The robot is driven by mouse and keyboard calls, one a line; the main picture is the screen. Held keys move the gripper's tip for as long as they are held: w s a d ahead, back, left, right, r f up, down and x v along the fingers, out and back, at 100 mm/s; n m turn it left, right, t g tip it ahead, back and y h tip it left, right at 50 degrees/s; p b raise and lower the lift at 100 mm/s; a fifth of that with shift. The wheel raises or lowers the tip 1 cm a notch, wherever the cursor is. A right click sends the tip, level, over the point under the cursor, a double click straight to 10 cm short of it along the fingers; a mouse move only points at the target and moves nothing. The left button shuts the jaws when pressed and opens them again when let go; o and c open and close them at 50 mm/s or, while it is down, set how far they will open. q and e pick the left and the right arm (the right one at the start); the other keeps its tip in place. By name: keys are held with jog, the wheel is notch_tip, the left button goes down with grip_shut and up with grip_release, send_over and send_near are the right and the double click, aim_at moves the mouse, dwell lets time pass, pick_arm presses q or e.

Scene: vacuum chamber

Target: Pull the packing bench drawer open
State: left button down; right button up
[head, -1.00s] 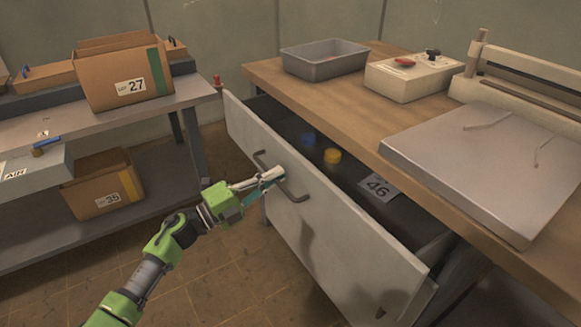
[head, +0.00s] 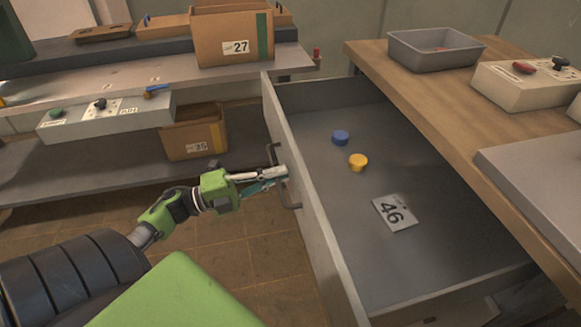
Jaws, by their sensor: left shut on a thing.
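The packing bench drawer (head: 318,215) stands well out from under the wooden bench top (head: 425,95), its grey inside largely in view. Its dark bar handle (head: 291,206) is on the front panel, which faces left. My left gripper (head: 281,176) is shut on the handle, near its middle; the fingers partly hide it. My right gripper is not in view.
A grey tray (head: 436,50) and a cream control box (head: 528,84) stand on the bench top. A shelf unit at the left holds a carton marked 27 (head: 232,36), with another carton (head: 193,139) below. Tiled floor (head: 235,245) is clear between shelf and drawer.

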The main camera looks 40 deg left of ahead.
pick_arm(q)
jog(key=shift+s+a, duration=0.15)
jog(key=shift+s, duration=0.05)
jog(key=c, duration=2.5)
grip_release()
jog(key=v, duration=1.2)
